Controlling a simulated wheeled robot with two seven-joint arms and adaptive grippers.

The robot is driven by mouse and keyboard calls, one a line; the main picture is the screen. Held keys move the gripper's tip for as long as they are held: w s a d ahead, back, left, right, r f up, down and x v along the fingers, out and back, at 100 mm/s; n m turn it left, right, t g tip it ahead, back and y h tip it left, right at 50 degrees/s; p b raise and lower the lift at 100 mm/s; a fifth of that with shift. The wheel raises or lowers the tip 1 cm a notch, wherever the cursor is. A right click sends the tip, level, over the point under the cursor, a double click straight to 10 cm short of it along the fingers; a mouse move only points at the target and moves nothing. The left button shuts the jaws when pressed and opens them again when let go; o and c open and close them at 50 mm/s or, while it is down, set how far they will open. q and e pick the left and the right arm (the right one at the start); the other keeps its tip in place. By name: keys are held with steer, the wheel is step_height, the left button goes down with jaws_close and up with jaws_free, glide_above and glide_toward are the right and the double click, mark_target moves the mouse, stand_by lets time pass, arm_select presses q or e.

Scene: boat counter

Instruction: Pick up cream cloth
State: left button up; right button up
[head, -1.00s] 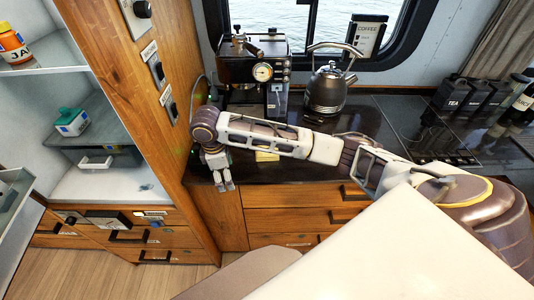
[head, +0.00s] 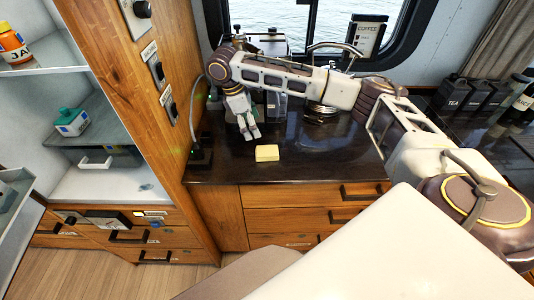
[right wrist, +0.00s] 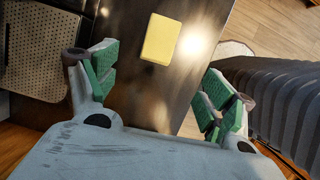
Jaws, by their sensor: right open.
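The cream cloth (head: 267,153) is a small, pale yellow folded block lying flat on the dark counter near its front edge. It also shows in the right wrist view (right wrist: 161,38), beyond the fingertips and between the two finger lines. My right gripper (head: 250,132) hangs above the counter, behind and slightly left of the cloth, fingers pointing down. In the right wrist view its green-padded fingers (right wrist: 160,88) are spread apart with nothing between them. It is apart from the cloth. My left gripper is not in view.
The coffee machine (head: 262,42) and kettle (head: 321,112) stand at the back, partly hidden by my right arm. A wooden panel (head: 140,110) rises at the counter's left end. Black canisters (head: 472,93) stand at the right. The counter around the cloth is clear.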

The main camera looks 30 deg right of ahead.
steer(key=shift+d+r, duration=0.3)
glide_above(267, 151)
steer(key=w+a, duration=0.1)
steer(key=a, duration=0.1)
steer(key=shift+w+d+f+p, duration=0.1)
steer(key=shift+f+p, duration=0.1)
steer(key=shift+f, duration=1.9)
steer(key=shift+w+f+p, duration=0.1)
steer(key=shift+f+p, duration=0.1)
steer(key=shift+f, duration=1.85)
steer(key=shift+s+f, duration=0.1)
steer(key=shift+p+x, duration=0.45)
steer(key=shift+x, duration=2.05)
steer(key=shift+s+d, duration=0.1)
